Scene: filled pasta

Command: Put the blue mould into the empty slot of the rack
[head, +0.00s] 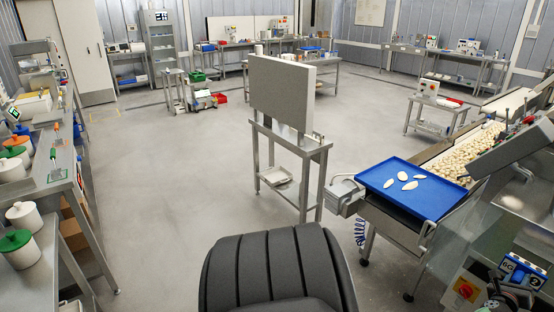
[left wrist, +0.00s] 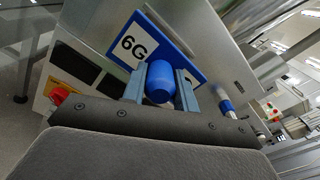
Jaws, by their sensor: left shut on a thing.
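My left gripper (head: 511,291) is at the bottom right of the head view, low beside the pasta machine. In the left wrist view its two fingers (left wrist: 160,88) are closed on a rounded blue knob. This seems to be part of the blue mould (left wrist: 160,81). A blue plate with a white label reading 6G shows right behind the knob, tilted; I cannot tell for sure that they are one piece. In the head view the 6G plate (head: 520,270) shows just above the gripper. I cannot make out a rack with slots. My right gripper is not in view.
A blue tray (head: 378,183) with several pale pieces is on the machine at the right. A red knob (head: 465,290) is on the machine's front. A tall grey panel (head: 280,95) stands on a metal stand. Benches line the left and back.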

